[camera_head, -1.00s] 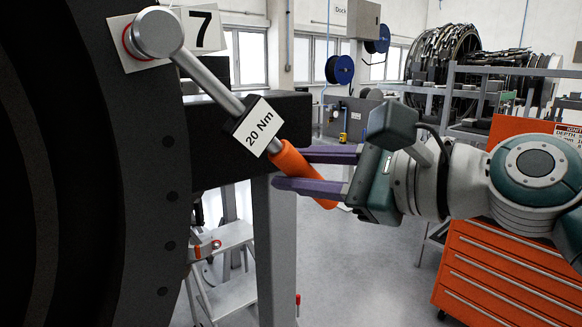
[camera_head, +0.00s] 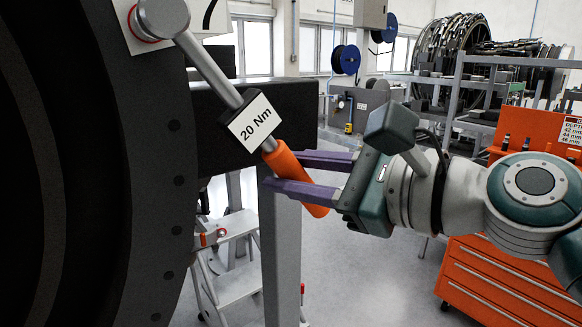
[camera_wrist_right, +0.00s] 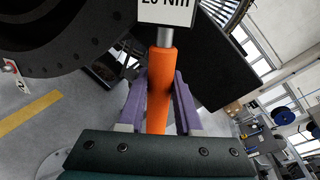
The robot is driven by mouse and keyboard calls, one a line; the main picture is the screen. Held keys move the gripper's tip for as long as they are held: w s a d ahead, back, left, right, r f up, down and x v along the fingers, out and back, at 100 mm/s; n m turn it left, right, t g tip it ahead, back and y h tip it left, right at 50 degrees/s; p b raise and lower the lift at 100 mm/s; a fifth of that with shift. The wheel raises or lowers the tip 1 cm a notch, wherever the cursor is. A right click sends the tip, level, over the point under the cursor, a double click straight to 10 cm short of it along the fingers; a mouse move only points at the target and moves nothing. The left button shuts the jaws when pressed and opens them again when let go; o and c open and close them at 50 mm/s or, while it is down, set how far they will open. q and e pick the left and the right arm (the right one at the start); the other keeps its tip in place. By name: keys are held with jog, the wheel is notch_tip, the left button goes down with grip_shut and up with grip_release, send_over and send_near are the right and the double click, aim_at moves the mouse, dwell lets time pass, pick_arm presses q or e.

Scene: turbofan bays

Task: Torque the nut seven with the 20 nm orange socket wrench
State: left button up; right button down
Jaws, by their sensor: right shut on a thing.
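The socket wrench (camera_head: 212,72) has a silver shaft, an orange handle and a white "20 Nm" label (camera_head: 254,122). Its round head (camera_head: 163,18) sits over a red-ringed spot on the dark engine ring, beside a white plate marked 7 (camera_head: 208,16), which the frame cuts off. The nut itself is hidden under the head. The wrench slants down to the right. My right gripper (camera_head: 290,176) is shut on the orange handle, with purple fingers on either side. In the right wrist view the handle (camera_wrist_right: 159,85) stands between the fingers. My left gripper is not in view.
The large dark engine ring (camera_head: 150,200) fills the left. A dark beam on a grey post (camera_head: 282,260) stands behind the wrench. A white step ladder (camera_head: 235,285) is below. An orange tool cabinet (camera_head: 500,285) stands at the right. Open floor lies between.

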jog(key=shift+s+a+f+m, duration=0.35)
jog(key=shift+a+m, duration=0.05)
jog(key=shift+a, duration=0.2)
jog(key=shift+s+a+f+m+y, duration=0.3)
jog(key=shift+s+a+f+m, duration=0.25)
jog(key=shift+a, duration=0.1)
dwell(0.3)
jog(key=shift+s+a+f+m+b, duration=0.35)
jog(key=shift+s+a+m, duration=0.2)
jog(key=shift+a, duration=0.3)
